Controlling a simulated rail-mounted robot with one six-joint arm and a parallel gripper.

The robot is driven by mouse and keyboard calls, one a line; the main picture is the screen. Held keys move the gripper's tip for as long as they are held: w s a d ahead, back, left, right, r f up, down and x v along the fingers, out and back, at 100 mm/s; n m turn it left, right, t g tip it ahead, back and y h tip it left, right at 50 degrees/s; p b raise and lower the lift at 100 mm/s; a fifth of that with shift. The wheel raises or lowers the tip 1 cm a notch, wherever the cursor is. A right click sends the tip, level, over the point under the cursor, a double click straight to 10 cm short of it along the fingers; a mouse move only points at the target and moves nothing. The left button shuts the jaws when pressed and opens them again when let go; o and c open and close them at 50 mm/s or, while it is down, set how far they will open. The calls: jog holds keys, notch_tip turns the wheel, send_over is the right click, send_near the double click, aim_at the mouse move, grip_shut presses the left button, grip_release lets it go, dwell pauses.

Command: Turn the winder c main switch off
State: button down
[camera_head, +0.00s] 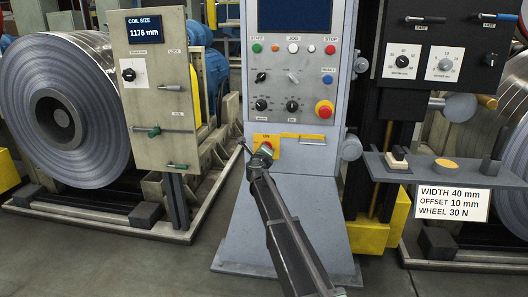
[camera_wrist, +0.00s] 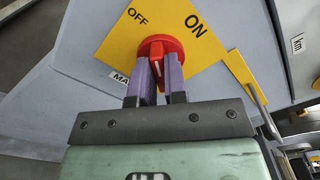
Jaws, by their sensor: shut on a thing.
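A red rotary switch (camera_wrist: 160,47) sits on a yellow plate (camera_wrist: 118,48) with OFF printed at its left and ON at its right in the wrist view. My gripper (camera_wrist: 159,78) is shut on the red knob, one purple finger on each side. A white mark shows on the knob between the fingers; which label it points to is hard to tell. In the head view my gripper (camera_head: 263,151) reaches the yellow plate (camera_head: 260,137) low on the grey console and partly covers the switch. A label beside the plate is partly hidden, showing only "MA".
The grey console (camera_head: 292,180) carries buttons, knobs and a red emergency stop (camera_head: 324,109) above the switch. A coil (camera_head: 65,110) and a beige panel (camera_head: 160,95) stand at left. A dark shelf (camera_head: 425,172) juts out at right.

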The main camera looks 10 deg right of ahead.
jog(key=n, duration=0.7)
jog(key=shift+f, duration=0.15)
dwell(0.3)
jog(key=c, duration=1.2)
grip_release()
jog(key=shift+o, duration=0.2)
jog(key=v, duration=1.1)
jog(key=shift+w+a, duration=0.1)
